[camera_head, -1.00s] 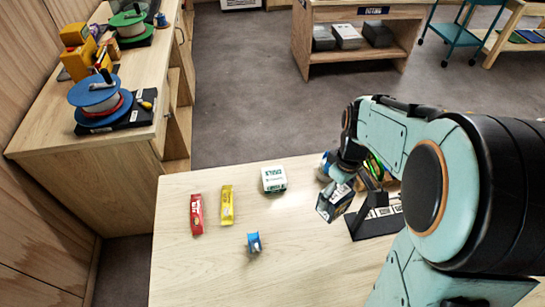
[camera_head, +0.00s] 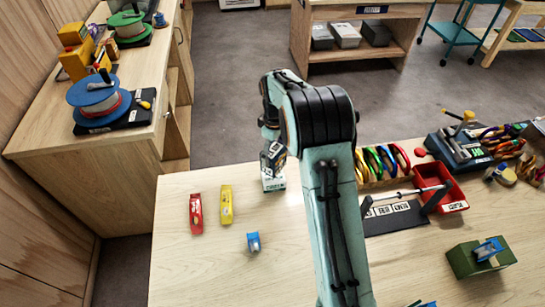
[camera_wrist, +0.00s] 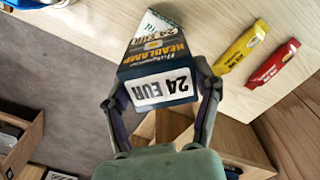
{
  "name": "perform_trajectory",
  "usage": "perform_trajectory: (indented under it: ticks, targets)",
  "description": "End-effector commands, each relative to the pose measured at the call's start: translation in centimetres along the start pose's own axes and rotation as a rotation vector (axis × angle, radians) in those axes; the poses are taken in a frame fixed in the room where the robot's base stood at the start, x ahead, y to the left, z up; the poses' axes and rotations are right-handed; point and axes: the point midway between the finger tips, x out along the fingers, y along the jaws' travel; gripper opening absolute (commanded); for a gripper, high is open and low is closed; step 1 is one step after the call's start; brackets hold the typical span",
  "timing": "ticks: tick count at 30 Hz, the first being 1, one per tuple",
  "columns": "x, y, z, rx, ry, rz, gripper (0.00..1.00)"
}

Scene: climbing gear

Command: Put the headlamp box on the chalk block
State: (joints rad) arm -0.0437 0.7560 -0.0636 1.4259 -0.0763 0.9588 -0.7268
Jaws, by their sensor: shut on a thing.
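The headlamp box (camera_head: 273,155), dark with a white label, is held in my gripper (camera_head: 270,145) above the chalk block. The wrist view shows the box (camera_wrist: 158,62) between both fingers of my gripper (camera_wrist: 160,92), its "24 EUR" label facing the camera. The chalk block (camera_head: 273,183) is a white and green box on the table. Its upper part is covered by the headlamp box in the head view. A pale green-white piece beyond the box in the wrist view looks like the chalk block (camera_wrist: 153,21). I cannot tell whether the two touch.
A red bar (camera_head: 196,213), a yellow bar (camera_head: 227,204) and a small blue item (camera_head: 254,243) lie left and in front on the table (camera_head: 190,270). Right of my arm are carabiners (camera_head: 385,160), a black stand (camera_head: 395,217) and a red tray (camera_head: 452,195).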

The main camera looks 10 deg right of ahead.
Motion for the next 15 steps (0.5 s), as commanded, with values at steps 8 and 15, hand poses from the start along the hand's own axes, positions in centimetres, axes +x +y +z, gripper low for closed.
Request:
perform_trajectory:
  ticks: [8,15]
  targets:
    - [2.4,0.8,-0.8,0.001,-0.001,-0.001,0.22]
    - [4.3,0.8,-0.8,0.001,0.002,0.001,0.22]
